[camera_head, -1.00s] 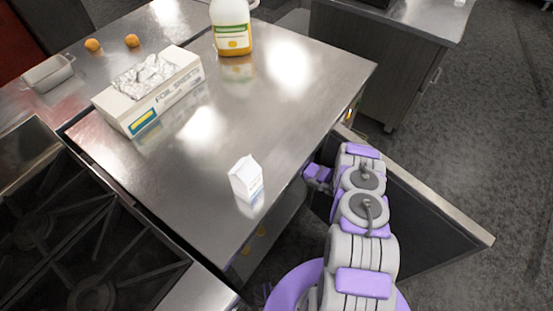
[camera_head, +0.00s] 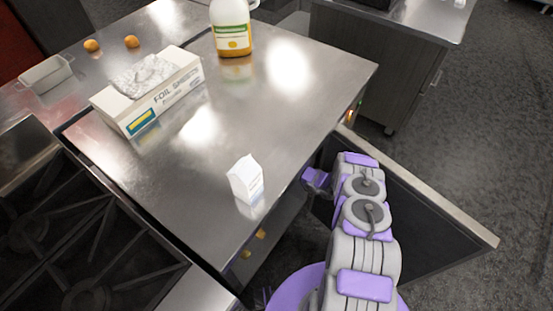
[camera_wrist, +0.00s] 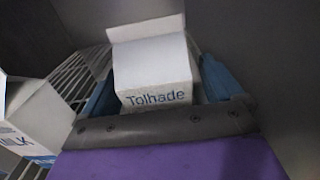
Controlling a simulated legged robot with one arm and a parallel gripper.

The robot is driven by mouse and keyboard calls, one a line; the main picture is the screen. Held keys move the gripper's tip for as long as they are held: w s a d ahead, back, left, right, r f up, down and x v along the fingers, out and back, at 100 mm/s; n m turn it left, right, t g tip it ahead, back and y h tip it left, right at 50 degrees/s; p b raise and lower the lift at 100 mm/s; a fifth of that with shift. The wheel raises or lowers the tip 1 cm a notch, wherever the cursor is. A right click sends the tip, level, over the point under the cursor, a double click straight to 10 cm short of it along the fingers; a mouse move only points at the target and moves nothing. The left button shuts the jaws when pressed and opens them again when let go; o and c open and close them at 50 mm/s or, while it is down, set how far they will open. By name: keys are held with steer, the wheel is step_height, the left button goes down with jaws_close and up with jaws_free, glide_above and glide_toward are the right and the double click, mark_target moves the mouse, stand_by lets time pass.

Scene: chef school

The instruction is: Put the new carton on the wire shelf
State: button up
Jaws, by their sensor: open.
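In the wrist view, a white carton (camera_wrist: 152,62) lettered "Tolhade" is between the blue fingers of my gripper (camera_wrist: 158,84). The fingers are open, one on each side of it; whether they touch it I cannot tell. The white wire shelf (camera_wrist: 68,92) shows to the left and behind; the carton's base is hidden. A second carton (camera_wrist: 38,118) with blue "MILK" lettering is at the left. In the head view, another small white carton (camera_head: 246,178) stands on the steel counter. My gripper is hidden there, below the counter's right edge.
An open door (camera_head: 410,195) stands to the right of my arm. Grey walls (camera_wrist: 265,60) enclose the shelf space closely. On the counter (camera_head: 165,185) are a foil sheets box (camera_head: 150,95) and a jug (camera_head: 232,25). A stove (camera_head: 75,245) is at the left.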

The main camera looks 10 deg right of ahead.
steer(key=shift+s+a, duration=0.1)
steer(key=p+v, duration=0.2)
steer(key=v, duration=0.5)
steer(key=shift+r, duration=0.1)
steer(key=shift+s+d, duration=0.1)
steer(key=shift+d, duration=0.15)
steer(key=shift+s, duration=0.1)
